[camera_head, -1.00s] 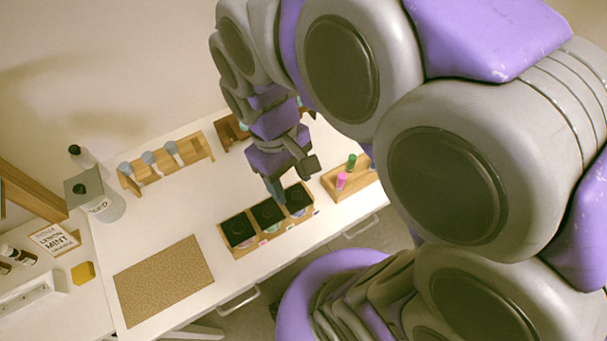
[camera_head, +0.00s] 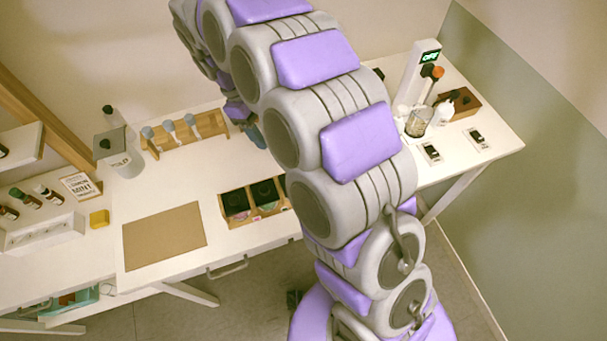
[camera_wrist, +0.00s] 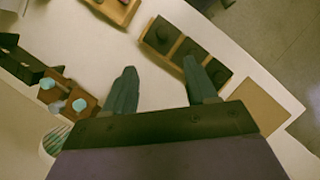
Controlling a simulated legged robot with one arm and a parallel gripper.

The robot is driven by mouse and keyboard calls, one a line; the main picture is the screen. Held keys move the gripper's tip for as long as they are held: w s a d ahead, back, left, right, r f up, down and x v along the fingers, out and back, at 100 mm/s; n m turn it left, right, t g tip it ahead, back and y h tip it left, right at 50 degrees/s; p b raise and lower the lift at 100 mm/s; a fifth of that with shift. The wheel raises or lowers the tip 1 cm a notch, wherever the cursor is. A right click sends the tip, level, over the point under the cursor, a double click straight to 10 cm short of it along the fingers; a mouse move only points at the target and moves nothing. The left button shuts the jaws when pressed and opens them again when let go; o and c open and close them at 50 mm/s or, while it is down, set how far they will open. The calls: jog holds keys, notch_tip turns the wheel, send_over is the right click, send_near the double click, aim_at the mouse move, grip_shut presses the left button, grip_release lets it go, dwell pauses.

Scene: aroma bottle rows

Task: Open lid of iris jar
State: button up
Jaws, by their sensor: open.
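A wooden tray (camera_head: 224,217) near the table's front edge holds jars with dark square lids. In the head view a left jar (camera_head: 235,203) and a middle jar (camera_head: 265,193) show; my arm hides the right end. In the wrist view three lids show in a row: one end (camera_wrist: 160,35), the middle (camera_wrist: 187,55) and the other end (camera_wrist: 215,72). All look closed. I cannot read which jar is iris. My gripper (camera_wrist: 160,70) is open and empty, apart from the lids. In the head view my gripper (camera_head: 255,135) is behind the tray, partly hidden by my arm.
A wooden rack of bottles (camera_head: 185,137) and a grey-lidded canister (camera_head: 122,160) stand at the back. A cork mat (camera_head: 165,236) lies left of the tray. A glass beaker (camera_head: 418,122) stands at the right. The white tabletop between tray and rack is clear.

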jog(key=b+x, duration=0.1)
jog(key=x, duration=1.1)
jog(key=shift+s+d+f, duration=0.1)
jog(key=shift+f, duration=0.3)
jog(key=x, duration=0.1)
jog(key=b+x, duration=0.1)
jog(key=x, duration=0.1)
jog(key=shift+a+f, duration=0.25)
jog(key=shift+a, duration=0.05)
jog(key=shift+s+a+f, duration=0.1)
jog(key=shift+a+f, duration=0.15)
jog(key=shift+f, duration=0.3)
jog(key=shift+d+r, duration=0.1)
jog(key=shift+d, duration=0.5)
jog(key=shift+c, duration=1.2)
jog(key=shift+a, duration=0.35)
jog(key=c, duration=0.6)
jog(key=shift+d, duration=0.1)
grip_shut()
